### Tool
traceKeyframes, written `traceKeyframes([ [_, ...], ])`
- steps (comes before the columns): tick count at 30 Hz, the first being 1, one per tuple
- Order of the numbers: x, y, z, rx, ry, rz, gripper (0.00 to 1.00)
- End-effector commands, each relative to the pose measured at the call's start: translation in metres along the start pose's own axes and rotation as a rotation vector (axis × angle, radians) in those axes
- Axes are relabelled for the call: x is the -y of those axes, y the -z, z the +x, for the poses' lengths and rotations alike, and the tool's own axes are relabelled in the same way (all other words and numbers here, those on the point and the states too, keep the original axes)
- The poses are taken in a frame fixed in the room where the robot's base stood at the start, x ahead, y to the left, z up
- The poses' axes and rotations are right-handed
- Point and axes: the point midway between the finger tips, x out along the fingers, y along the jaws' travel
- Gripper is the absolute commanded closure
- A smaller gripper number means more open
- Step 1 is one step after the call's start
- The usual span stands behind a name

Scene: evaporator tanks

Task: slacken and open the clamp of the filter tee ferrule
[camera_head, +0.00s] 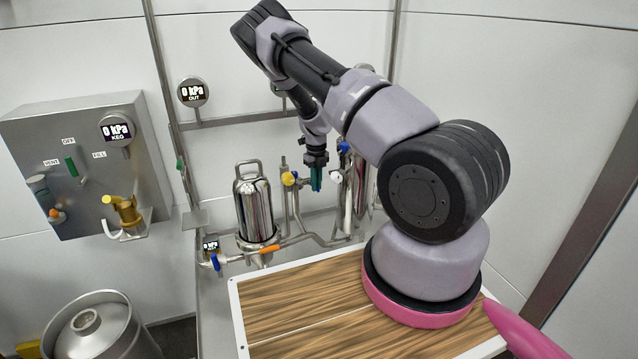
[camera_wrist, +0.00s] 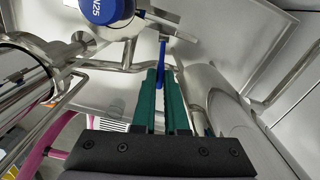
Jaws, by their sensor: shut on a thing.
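My gripper (camera_head: 316,183) reaches down among the steel pipework behind the wooden worktop. In the wrist view its green fingers (camera_wrist: 160,78) are close together, shut on a thin upright blue handle (camera_wrist: 163,50). The handle's top shows above the fingertips, by a short steel fitting. A round blue cap marked with "25" (camera_wrist: 106,10) sits on a steel pipe joint to the left of the fingertips, apart from them. I cannot clearly make out the filter tee ferrule's clamp, or whether it is open or closed; the fingers hide part of the held handle.
A polished steel filter housing (camera_head: 256,210) stands left of my gripper. A yellow-capped fitting (camera_head: 289,179) is close on its left. Steel pipes (camera_wrist: 95,66) and a large grey cylinder (camera_wrist: 208,95) crowd the fingers. A grey panel (camera_head: 75,165) and a keg (camera_head: 98,330) are at left.

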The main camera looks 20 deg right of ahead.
Motion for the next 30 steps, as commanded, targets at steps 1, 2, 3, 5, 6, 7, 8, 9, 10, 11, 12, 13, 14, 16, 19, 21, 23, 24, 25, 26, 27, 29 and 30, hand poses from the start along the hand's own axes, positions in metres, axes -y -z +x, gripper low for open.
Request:
traceKeyframes([
  [1, -0.002, -0.001, -0.001, 0.001, 0.002, 0.034, 1.00],
  [2, -0.003, -0.001, -0.001, 0.001, 0.002, 0.059, 1.00],
  [3, -0.004, -0.001, -0.001, 0.002, 0.001, 0.090, 1.00],
  [5, -0.007, -0.001, -0.001, 0.001, 0.000, 0.131, 1.00],
  [6, -0.008, -0.002, 0.000, 0.001, 0.000, 0.156, 1.00],
  [7, -0.009, -0.002, -0.001, 0.001, 0.000, 0.174, 1.00],
  [8, -0.010, -0.002, -0.001, 0.001, 0.001, 0.191, 1.00],
  [9, -0.010, -0.002, -0.001, 0.001, 0.001, 0.213, 1.00],
  [10, -0.011, -0.002, -0.001, 0.001, 0.001, 0.227, 1.00],
  [11, -0.011, -0.002, -0.001, 0.001, 0.001, 0.240, 1.00],
  [12, -0.012, -0.002, -0.001, 0.002, 0.001, 0.257, 1.00],
  [13, -0.013, -0.003, -0.001, 0.002, 0.001, 0.267, 1.00],
  [14, -0.013, -0.003, -0.001, 0.002, 0.001, 0.277, 1.00],
  [16, -0.014, -0.003, -0.001, 0.002, 0.000, 0.295, 1.00],
  [19, -0.015, -0.003, -0.001, 0.002, 0.000, 0.314, 1.00],
  [21, -0.015, -0.004, -0.001, 0.002, 0.000, 0.320, 1.00],
  [23, -0.016, -0.004, -0.001, 0.002, -0.001, 0.324, 1.00],
  [24, -0.016, -0.004, -0.001, 0.002, -0.001, 0.325, 1.00],
  [25, -0.016, -0.004, -0.001, 0.002, -0.001, 0.326, 1.00],
  [26, -0.016, -0.004, -0.001, 0.002, -0.001, 0.326, 1.00],
  [27, -0.016, -0.004, -0.001, 0.002, -0.001, 0.326, 1.00],
  [29, -0.016, -0.004, -0.001, 0.002, -0.001, 0.326, 1.00],
  [30, -0.016, -0.004, -0.001, 0.002, -0.001, 0.325, 1.00],
])
